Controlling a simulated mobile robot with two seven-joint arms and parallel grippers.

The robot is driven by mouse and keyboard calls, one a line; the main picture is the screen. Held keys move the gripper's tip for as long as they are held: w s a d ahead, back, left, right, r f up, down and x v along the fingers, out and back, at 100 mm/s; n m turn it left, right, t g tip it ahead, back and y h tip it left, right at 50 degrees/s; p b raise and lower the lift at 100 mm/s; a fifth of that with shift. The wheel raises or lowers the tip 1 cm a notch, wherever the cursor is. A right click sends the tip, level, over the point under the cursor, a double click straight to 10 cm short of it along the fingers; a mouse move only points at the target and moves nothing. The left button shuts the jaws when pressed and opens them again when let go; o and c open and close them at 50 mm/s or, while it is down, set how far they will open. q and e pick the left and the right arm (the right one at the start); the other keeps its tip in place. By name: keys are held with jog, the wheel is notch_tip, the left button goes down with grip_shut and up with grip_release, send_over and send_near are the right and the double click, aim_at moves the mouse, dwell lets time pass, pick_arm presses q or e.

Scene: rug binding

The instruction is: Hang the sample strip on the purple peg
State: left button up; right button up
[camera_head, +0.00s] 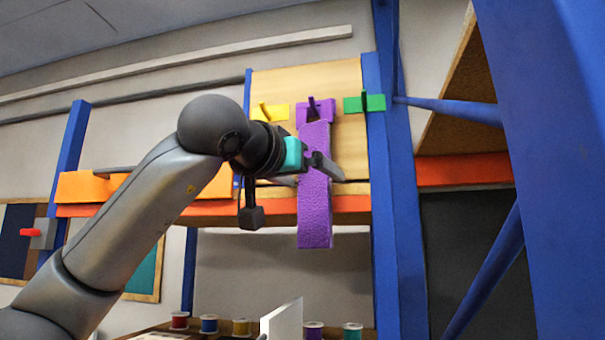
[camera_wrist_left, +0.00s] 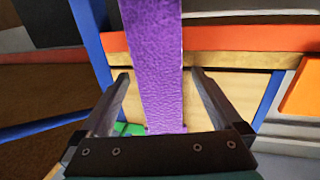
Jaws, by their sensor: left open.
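The purple sample strip (camera_head: 315,212) hangs straight down at the purple peg (camera_head: 312,106), its top close against the peg and its lower end below the orange beam. Whether the strip's hole is over the peg is not clear. My left gripper (camera_head: 307,165) is open at the upper part of the strip. In the left wrist view, the strip (camera_wrist_left: 155,55) runs between the two spread fingers of the left gripper (camera_wrist_left: 160,78), with gaps on both sides. My right gripper is not in view.
A yellow peg (camera_head: 268,111) is left of the purple one and a green peg (camera_head: 368,103) right of it, on a wooden board (camera_head: 340,78). A blue post (camera_head: 395,200) stands close on the right. Several thread spools (camera_head: 314,331) sit below.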

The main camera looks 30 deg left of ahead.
pick_arm(q)
jog(key=s+b, duration=0.2)
jog(key=s, duration=1.3)
jog(key=shift+s+b, duration=0.15)
jog(key=shift+b, duration=0.25)
jog(key=shift+a, duration=0.1)
